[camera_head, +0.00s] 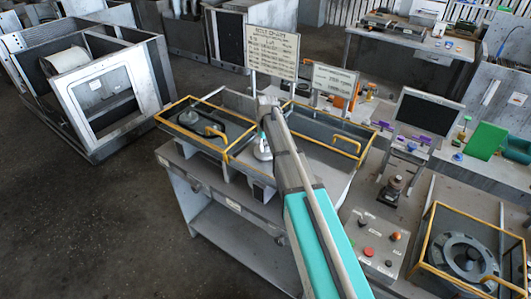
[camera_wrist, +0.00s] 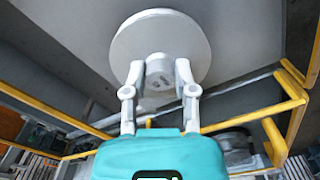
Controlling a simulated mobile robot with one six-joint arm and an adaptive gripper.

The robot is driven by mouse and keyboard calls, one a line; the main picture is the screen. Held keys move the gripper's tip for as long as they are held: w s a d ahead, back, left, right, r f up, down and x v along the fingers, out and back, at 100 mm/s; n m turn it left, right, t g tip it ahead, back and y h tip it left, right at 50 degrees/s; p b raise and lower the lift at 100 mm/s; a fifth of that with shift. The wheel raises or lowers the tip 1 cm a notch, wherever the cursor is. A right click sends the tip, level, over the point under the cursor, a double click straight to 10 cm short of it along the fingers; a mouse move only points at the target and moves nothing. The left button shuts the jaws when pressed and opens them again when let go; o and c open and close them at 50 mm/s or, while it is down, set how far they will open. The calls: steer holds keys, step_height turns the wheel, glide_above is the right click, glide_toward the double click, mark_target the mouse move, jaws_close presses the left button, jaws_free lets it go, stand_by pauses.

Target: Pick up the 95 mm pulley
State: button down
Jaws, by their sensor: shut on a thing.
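In the wrist view my gripper (camera_wrist: 160,80) is shut on the hub of a pale round pulley (camera_wrist: 160,32), with one finger on each side. The hub faces the camera and carries small marks that I cannot read. In the head view the pulley (camera_head: 262,150) is a small pale shape at the end of my arm, over the middle of the bench with the yellow-railed bays. My arm hides much of the gripper there. I cannot tell whether the pulley touches the surface below it.
A yellow-railed bay (camera_head: 228,152) at left holds a dark round part (camera_head: 190,118). Sign boards (camera_head: 272,50) stand behind the bench. Another railed tray (camera_head: 423,262) with a large round part lies at lower right. A control panel (camera_head: 360,238) is right of my arm.

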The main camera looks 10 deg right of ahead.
steer(key=shift+r+p, duration=0.4)
steer(key=shift+r, duration=0.2)
steer(key=shift+r, duration=0.15)
steer(key=shift+r+p, duration=2.35)
steer(key=shift+p, duration=0.2)
steer(key=s+r+p, duration=0.2)
steer(key=s, duration=0.7)
